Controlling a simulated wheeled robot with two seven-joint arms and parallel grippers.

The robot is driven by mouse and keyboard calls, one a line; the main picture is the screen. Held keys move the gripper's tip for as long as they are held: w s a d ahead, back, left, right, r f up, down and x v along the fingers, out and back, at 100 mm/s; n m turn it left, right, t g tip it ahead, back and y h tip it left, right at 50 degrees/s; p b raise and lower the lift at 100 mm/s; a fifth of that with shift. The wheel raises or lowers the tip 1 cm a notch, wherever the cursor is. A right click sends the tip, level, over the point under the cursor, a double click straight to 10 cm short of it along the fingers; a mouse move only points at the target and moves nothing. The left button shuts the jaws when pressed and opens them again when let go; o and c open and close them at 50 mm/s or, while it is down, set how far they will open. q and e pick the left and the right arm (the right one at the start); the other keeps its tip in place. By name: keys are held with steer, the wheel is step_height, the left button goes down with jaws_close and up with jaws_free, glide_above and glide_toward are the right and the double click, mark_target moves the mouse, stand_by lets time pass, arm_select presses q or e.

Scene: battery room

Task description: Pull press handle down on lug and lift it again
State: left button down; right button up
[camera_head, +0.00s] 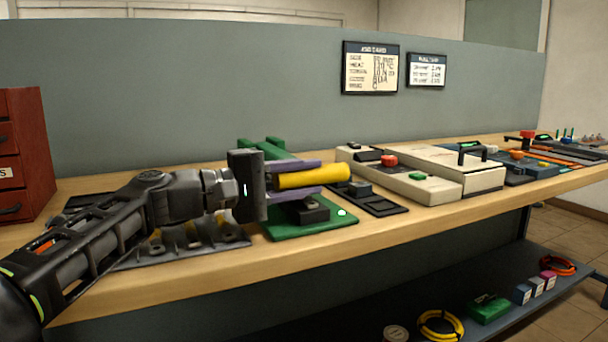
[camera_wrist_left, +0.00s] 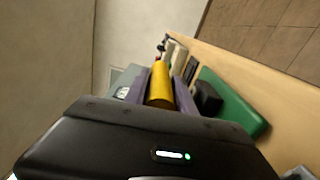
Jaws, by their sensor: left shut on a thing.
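The press has a green base (camera_head: 330,222) on the bench, a green frame behind, and a yellow handle (camera_head: 313,177). My left gripper (camera_head: 300,178) is shut on the yellow handle, with its purple fingers above and below it. The handle lies about level, pointing right, above a dark block (camera_head: 303,209) on the base. In the left wrist view the handle (camera_wrist_left: 160,84) shows between the fingers, with the green base (camera_wrist_left: 232,108) to the right. The lug cannot be made out. My right gripper is not in view.
Right of the press are a small black device (camera_head: 372,198) and a cream machine (camera_head: 408,178) with red and green buttons. A red drawer cabinet (camera_head: 25,150) stands at the left. A grey partition (camera_head: 200,90) rises behind the bench. A lower shelf holds several items.

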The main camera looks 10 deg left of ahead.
arm_select(q)
steer(key=shift+w+a+f, duration=0.15)
steer(key=shift+f, duration=0.25)
steer(key=c, duration=1.1)
jaws_free()
steer(key=shift+o, duration=0.2)
steer(key=shift+r, duration=0.1)
steer(key=shift+a, duration=0.2)
steer(key=v, duration=0.6)
steer(key=shift+p, duration=0.35)
steer(key=shift+s+a, duration=0.5)
steer(key=shift+a, duration=0.05)
